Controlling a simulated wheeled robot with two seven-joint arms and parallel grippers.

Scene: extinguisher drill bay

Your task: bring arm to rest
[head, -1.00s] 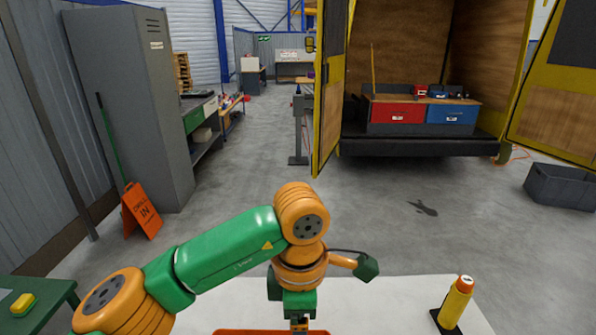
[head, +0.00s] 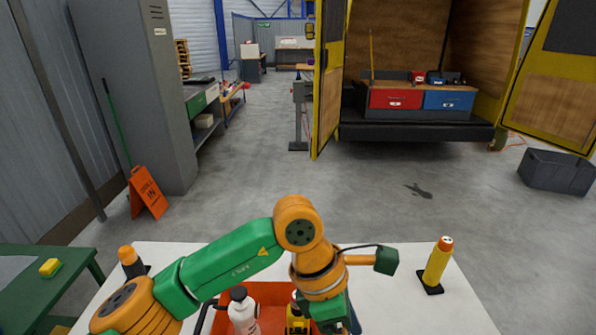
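My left arm reaches in from the lower left, with a green upper link and orange joints. It bends over the white table (head: 420,300) at the bottom of the head view. Its wrist points down over an orange tray (head: 268,292). The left gripper's fingers are hidden at the lower edge, so their opening does not show. In the tray stand a white bottle with a dark top (head: 243,312) and a yellow and black object (head: 297,318), partly covered by my wrist. My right arm and gripper are out of view.
A yellow cylinder with an orange top (head: 438,262) stands on a black base at the table's right. A similar one (head: 131,262) stands at the left. A green side table (head: 35,285) holds a yellow block (head: 50,267). Open floor lies beyond, towards a yellow-doored container.

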